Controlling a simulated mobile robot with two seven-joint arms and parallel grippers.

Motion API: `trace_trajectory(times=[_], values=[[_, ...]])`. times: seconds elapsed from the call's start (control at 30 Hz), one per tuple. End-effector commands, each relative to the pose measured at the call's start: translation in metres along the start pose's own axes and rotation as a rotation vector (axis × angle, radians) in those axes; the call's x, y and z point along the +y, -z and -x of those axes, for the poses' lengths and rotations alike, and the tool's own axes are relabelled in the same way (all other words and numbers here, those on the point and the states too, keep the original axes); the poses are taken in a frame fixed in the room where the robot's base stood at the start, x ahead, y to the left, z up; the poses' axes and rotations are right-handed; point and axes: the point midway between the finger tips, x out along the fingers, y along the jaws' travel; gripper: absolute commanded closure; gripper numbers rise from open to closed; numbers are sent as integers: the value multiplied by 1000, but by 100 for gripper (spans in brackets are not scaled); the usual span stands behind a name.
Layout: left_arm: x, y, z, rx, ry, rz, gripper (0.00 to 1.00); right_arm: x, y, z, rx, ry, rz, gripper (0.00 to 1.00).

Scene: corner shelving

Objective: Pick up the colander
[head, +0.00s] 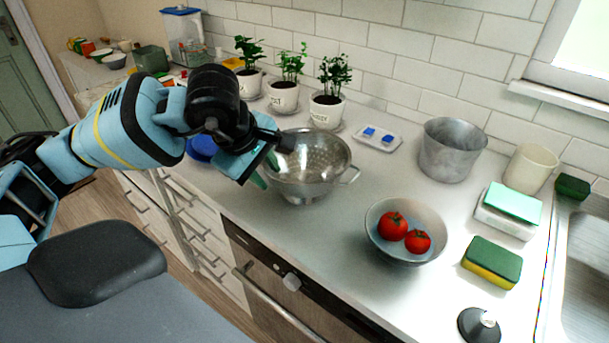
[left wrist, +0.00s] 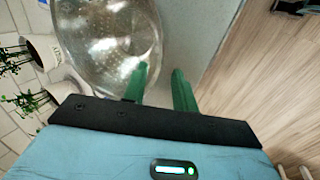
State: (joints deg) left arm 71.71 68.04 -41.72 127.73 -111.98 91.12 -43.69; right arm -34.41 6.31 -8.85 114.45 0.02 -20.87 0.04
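The colander (head: 325,165) is a shiny metal bowl with small holes and side handles. It stands upright on the counter in the middle of the head view and fills the upper left of the left wrist view (left wrist: 105,40). My left gripper (head: 267,172) is at the colander's left rim, with its green fingers pointing down. In the left wrist view the fingers (left wrist: 158,74) are apart. One finger overlaps the bowl and the other lies outside its edge. I cannot tell whether either touches the rim. My right gripper is not in view.
Potted plants (head: 283,95) stand behind the colander. A blue bowl (head: 203,148) is partly hidden behind my left gripper. A bowl with tomatoes (head: 376,244) stands to the front right, and a metal pot (head: 450,150) to the right. The counter's front edge (head: 226,212) is close to the colander.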

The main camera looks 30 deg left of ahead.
Motion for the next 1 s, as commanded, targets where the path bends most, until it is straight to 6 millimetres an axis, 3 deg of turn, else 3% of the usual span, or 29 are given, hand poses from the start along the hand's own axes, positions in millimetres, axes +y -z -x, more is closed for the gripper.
trace_trajectory(times=[0.1,0.33,0.7,0.97,1.0], values=[[0,-1,-12,-1,3,0,72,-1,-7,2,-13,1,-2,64],[1,-2,-20,-2,3,1,72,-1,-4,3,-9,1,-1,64],[5,-5,-64,-2,2,0,72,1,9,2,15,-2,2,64],[5,-5,-66,-1,1,0,72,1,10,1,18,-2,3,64],[5,-5,-66,-1,1,0,77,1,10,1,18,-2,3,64]])
